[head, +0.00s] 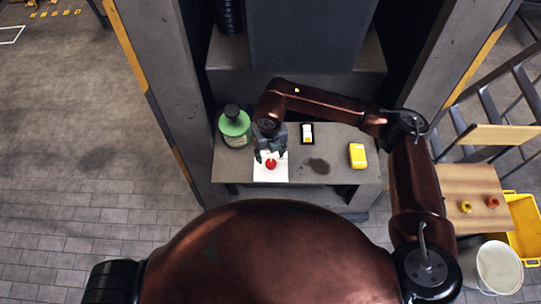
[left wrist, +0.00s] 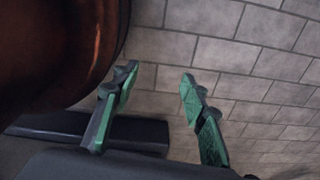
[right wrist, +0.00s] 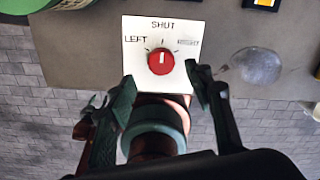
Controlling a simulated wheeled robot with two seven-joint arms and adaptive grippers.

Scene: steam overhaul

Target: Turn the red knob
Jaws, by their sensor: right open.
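The red knob (head: 271,163) is on a white plate (head: 262,175) on the grey bench, and it also shows in the right wrist view (right wrist: 161,62). The plate (right wrist: 137,25) reads LEFT, SHUT at the top, and a blurred word at right. The knob's white mark points up toward SHUT. My right gripper (head: 270,155) is open over the plate. In the right wrist view its fingertips (right wrist: 160,84) are spread either side of the knob's near edge, with nothing between them. I cannot tell their height above it. My left gripper (left wrist: 158,76) is open and empty over paving.
A green bottle with black cap (head: 234,127) stands left of the plate. A small black, white and yellow item (head: 307,133), a dark stain (head: 317,166) and a yellow box (head: 357,155) are to the right. Grey pillars flank the bench. A wooden side table (head: 475,190) stands right.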

